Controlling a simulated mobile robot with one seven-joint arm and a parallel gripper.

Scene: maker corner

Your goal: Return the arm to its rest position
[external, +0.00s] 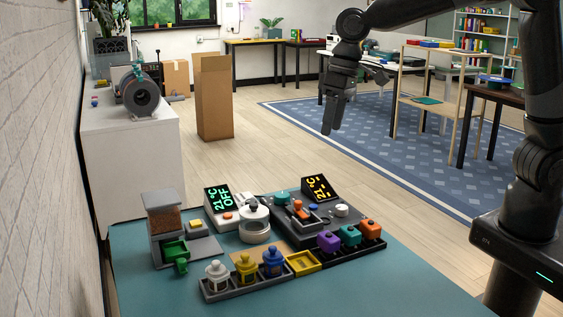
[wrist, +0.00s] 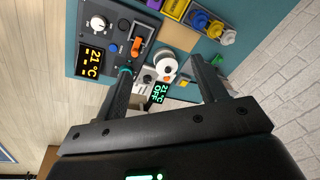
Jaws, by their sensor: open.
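My gripper (external: 331,128) hangs in the air beyond the table's far right side, pointing down, with the arm reaching in from the upper right. In the wrist view my gripper (wrist: 161,66) has its two fingers spread wide apart with nothing held between them. Table equipment shows beyond the fingers, apart from them as far as I can see. The external view shows the fingers nearly edge-on.
The teal table (external: 400,287) holds a dark control panel (external: 290,222), a white round device (external: 255,229), a hopper (external: 163,222) and a rack of coloured bottles (external: 248,284). A cardboard box (external: 214,97) stands behind. Open floor lies below my gripper.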

